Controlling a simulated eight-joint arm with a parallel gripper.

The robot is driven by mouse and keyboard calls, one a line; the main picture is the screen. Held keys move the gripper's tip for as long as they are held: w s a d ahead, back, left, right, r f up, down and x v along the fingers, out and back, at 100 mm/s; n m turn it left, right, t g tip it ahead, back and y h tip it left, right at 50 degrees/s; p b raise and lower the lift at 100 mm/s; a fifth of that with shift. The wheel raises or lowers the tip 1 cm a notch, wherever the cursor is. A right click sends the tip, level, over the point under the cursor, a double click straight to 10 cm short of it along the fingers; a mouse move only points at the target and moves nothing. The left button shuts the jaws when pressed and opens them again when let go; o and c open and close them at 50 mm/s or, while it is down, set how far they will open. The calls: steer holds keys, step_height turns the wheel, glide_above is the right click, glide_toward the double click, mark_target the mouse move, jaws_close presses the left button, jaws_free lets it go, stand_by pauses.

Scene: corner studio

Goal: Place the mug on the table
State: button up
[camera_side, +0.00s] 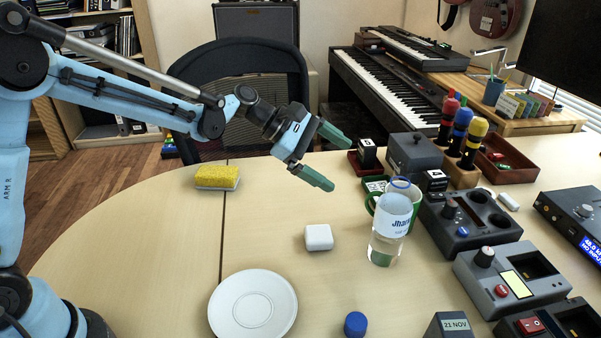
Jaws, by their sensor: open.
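My gripper (338,164) is open and empty, its two green fingers pointing right above the table (150,245). A green mug (416,204) stands at the right of the gripper, mostly hidden behind a clear water bottle (390,222) with a white label. The mug's rim, right side and handle at its left show. The gripper is apart from the mug and the bottle. What lies under the mug's base is hidden.
A white plate (253,304), a small white case (318,237) and a blue cap (355,324) lie in front. A yellow sponge (217,177) lies at the back left. Devices such as a black control box (470,225) crowd the right. The left tabletop is clear.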

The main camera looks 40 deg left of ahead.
steer(key=s+a+r+m+y, duration=0.3)
steer(key=s+a+m, duration=0.3)
steer(key=s+m, duration=0.2)
steer(key=s+y, duration=0.1)
steer(key=s, duration=0.1)
steer(key=shift+s+t+y, duration=0.3)
steer(key=shift+y, duration=0.1)
steer(key=s+a+f+m+y, duration=0.1)
steer(key=s+a+m, duration=0.1)
steer(key=s+m, duration=0.1)
steer(key=s+a+m+y, duration=0.2)
steer(key=s+a+m, duration=0.1)
steer(key=s, duration=0.1)
steer(key=s+a+f+m+t+y, duration=0.1)
steer(key=s+a+m, duration=0.1)
steer(key=s+m, duration=0.1)
steer(key=shift+s+a+f+m+y, duration=0.2)
steer(key=shift+s+f+m+y, duration=0.2)
steer(key=shift+s, duration=0.2)
steer(key=shift+c, duration=0.2)
steer(key=shift+s+a, duration=0.1)
steer(key=shift+a, duration=0.05)
steer(key=shift+c, duration=1.1)
steer(key=c, duration=0.7)
